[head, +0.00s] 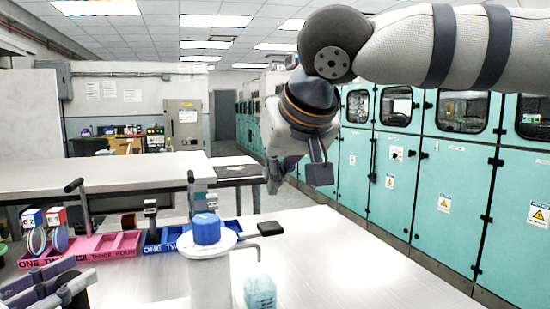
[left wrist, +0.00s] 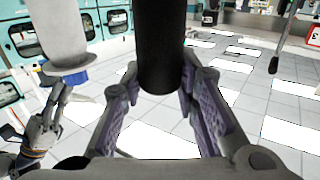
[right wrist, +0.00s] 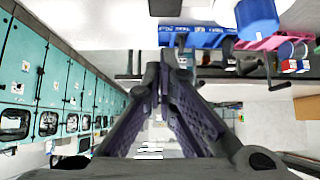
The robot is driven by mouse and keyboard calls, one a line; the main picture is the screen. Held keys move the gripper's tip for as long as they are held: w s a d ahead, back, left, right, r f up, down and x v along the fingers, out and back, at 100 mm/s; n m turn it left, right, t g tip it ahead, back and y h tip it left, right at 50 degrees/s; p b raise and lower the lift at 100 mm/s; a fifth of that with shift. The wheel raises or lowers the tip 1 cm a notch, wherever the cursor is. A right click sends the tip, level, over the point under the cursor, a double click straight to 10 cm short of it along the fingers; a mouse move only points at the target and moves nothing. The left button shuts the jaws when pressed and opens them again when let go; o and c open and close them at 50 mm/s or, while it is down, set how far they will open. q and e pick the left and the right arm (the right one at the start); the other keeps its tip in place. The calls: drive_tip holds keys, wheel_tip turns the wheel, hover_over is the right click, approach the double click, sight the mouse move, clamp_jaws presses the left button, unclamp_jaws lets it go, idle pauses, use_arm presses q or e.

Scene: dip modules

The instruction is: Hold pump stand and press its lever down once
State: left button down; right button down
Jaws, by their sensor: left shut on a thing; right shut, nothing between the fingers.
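The pump stand is a white column (head: 210,285) with a round white plate and a blue cap (head: 207,229) on top. A thin dark rod (head: 248,238), perhaps its lever, sticks out right of the plate. The stand also shows upside down in the left wrist view (left wrist: 55,30). My left gripper (head: 62,287) is at the lower left, shut on a black cylinder (left wrist: 160,45); I cannot tell whether this joins the stand. My right gripper (head: 273,185) is shut and empty, in the air behind and right of the stand, apart from it.
A pink tray (head: 100,245) and a blue tray (head: 172,234) lie behind the stand, with small modules nearby. A black flat item (head: 270,228) and a translucent teal block (head: 260,292) lie on the table. The table's right side (head: 340,265) is clear. Teal cabinets line the right.

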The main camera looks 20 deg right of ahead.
sight(275, 226)
use_arm(q)
drive_tip(key=shift+f, duration=0.1)
use_arm(e)
drive_tip(key=f, duration=0.2)
drive_tip(key=w+f, duration=0.1)
drive_tip(key=f, duration=0.1)
drive_tip(key=shift+w+f, duration=0.1)
drive_tip(key=shift+w, duration=0.05)
drive_tip(key=shift+f, duration=0.55)
